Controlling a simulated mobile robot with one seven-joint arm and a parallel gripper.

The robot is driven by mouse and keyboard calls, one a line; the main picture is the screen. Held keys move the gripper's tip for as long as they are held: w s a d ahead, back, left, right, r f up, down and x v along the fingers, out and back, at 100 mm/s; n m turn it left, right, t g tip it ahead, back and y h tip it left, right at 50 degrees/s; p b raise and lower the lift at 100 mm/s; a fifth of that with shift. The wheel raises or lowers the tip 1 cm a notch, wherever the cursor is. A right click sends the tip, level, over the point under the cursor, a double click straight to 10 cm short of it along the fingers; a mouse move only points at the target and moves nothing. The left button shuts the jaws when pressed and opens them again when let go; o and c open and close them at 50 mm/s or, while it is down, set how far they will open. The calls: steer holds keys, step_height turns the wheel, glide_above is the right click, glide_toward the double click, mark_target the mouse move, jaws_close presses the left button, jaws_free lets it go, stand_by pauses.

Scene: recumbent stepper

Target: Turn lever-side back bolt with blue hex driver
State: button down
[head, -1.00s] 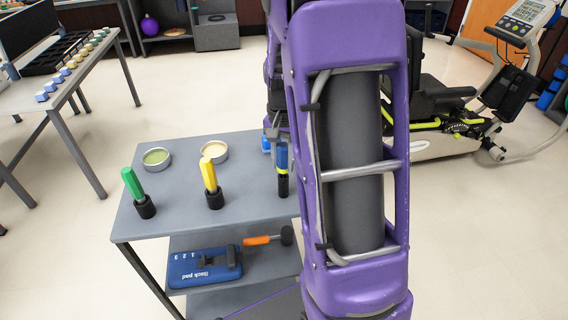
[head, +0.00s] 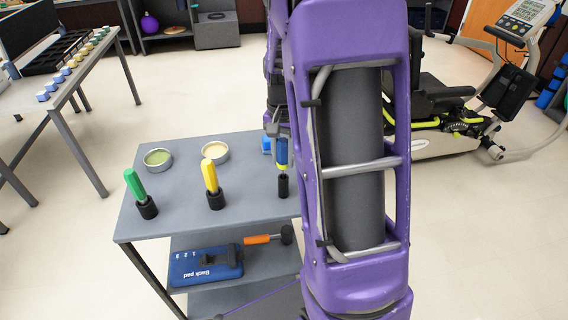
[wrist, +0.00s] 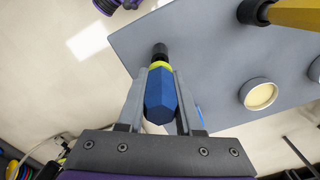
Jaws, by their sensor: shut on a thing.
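The blue hex driver (wrist: 160,96) has a blue handle and a yellow collar. My gripper (wrist: 160,85) is shut on its handle, one finger on each side. In the head view the driver (head: 282,152) is upright, above its black holder (head: 283,187) on the grey cart. My gripper is mostly hidden behind my purple arm there. The recumbent stepper (head: 440,115) stands at the back right, partly hidden by my arm. I cannot make out the lever-side back bolt.
On the cart top (head: 185,215) stand a green driver (head: 135,185), a yellow driver (head: 210,177) and two round tins. A blue back pad (head: 205,265) and an orange-handled hammer (head: 257,239) lie on its lower shelf. Open floor lies between cart and stepper.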

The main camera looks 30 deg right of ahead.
mark_target(283, 139)
steer(key=shift+r+p, duration=2.1)
steer(key=shift+r, duration=0.6)
steer(key=shift+r+p, duration=0.7)
steer(key=shift+r, duration=0.8)
steer(key=c, duration=1.2)
jaws_free()
jaws_close()
